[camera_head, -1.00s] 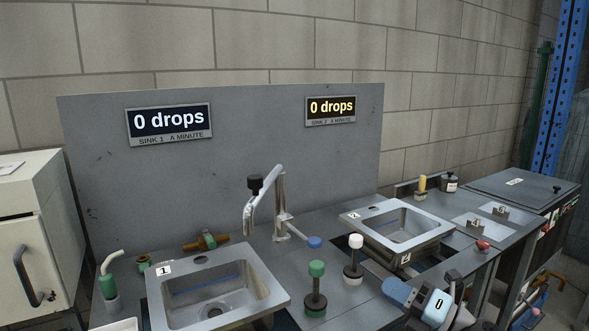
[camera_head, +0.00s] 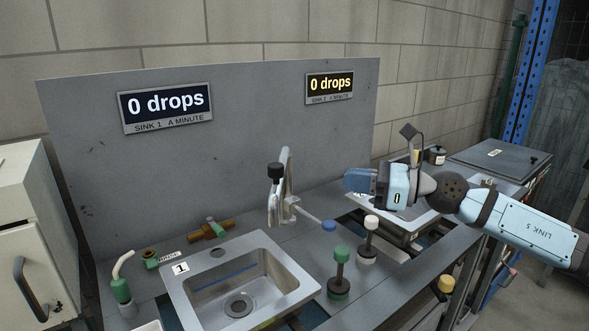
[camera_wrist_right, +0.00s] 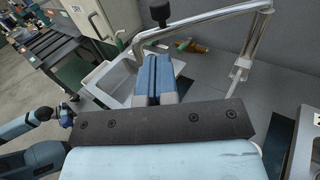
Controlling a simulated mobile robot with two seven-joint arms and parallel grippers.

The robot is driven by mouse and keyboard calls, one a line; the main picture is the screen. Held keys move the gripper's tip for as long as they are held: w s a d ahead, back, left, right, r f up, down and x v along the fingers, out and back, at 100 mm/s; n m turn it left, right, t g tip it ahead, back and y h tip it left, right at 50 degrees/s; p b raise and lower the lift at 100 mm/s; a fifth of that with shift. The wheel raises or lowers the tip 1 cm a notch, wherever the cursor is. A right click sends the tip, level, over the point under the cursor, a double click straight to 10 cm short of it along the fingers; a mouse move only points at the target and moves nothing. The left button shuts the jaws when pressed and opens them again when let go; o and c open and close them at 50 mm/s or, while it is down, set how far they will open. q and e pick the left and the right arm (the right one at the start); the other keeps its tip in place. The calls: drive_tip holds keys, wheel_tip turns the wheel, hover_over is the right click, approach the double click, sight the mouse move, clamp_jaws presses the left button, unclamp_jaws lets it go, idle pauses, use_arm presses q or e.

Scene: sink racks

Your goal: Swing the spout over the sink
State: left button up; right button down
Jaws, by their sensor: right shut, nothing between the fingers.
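The spout (camera_head: 272,207) is a chrome pipe with a black knob, carried on an upright (camera_head: 288,180) between the two sinks. Its downturned end shows near the back right corner of sink 1 (camera_head: 204,319); I cannot tell whether it is over the basin. In the right wrist view the pipe (camera_wrist_right: 225,14) arches across the top, beyond my fingers. My right gripper (camera_head: 350,180) is shut and empty, right of the spout and apart from it, its blue fingers pointing left. It hides part of sink 2 (camera_head: 401,243).
A blue-ended lever (camera_head: 328,225) sticks out from the spout's base. A green-topped valve (camera_head: 340,256) and a white-topped valve (camera_head: 371,223) stand in front. A brass fitting (camera_head: 211,230) lies behind sink 1. The grey back panel (camera_head: 250,120) shows two 0 drops displays.

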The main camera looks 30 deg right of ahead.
sight(279, 172)
use_arm(q)
drive_tip(key=p, duration=0.2)
drive_tip(key=r+p, duration=0.1)
drive_tip(key=p, duration=0.1)
drive_tip(key=shift+a+r+g+p, duration=0.2)
drive_tip(key=shift+r+g+p, duration=0.1)
drive_tip(key=shift+p, duration=0.05)
use_arm(e)
drive_tip(key=x, duration=1.1)
drive_tip(key=shift+w+a, duration=0.25)
drive_tip(key=shift+w, duration=0.05)
use_arm(q)
drive_tip(key=shift+a+r, duration=0.1)
drive_tip(key=shift+r, duration=0.05)
